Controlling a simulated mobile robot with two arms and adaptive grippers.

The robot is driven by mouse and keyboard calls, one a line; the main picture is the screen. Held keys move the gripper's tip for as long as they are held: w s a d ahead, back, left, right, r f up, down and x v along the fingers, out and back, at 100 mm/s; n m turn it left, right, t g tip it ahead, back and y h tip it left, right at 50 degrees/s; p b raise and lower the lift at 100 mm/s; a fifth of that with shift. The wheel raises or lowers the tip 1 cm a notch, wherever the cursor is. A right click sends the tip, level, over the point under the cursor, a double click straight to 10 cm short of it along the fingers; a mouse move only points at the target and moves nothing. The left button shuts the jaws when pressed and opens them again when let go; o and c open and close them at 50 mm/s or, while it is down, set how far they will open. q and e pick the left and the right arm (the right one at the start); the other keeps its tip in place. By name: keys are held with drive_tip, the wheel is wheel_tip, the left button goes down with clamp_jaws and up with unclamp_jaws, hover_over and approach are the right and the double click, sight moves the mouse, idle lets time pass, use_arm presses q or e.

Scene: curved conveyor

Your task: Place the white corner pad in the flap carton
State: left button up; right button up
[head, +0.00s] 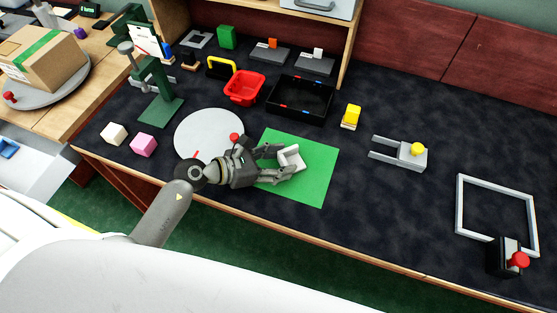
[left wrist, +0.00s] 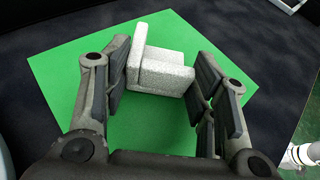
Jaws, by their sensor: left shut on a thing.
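The white corner pad (head: 291,158) is an L-shaped speckled block. My left gripper (head: 283,163) is shut on it, over the green mat (head: 317,182). In the left wrist view the pad (left wrist: 165,76) sits between the two finger pads, its upright part at the left finger and its other end at the right finger. I cannot tell whether the pad touches the mat. A brown cardboard carton (head: 40,62) with green tape stands on a grey round plate (head: 55,95) at the upper left; no open flap shows clearly. My right gripper is out of view.
A white disc (head: 208,133) lies left of the mat. A red bin (head: 244,88) and a black tray (head: 301,98) stand behind it. A green stand (head: 158,98) rises between the mat and the carton.

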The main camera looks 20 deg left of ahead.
use_arm(q)
drive_tip(key=shift+f, duration=0.2)
drive_tip(key=o, duration=0.7)
drive_tip(key=shift+r, duration=0.1)
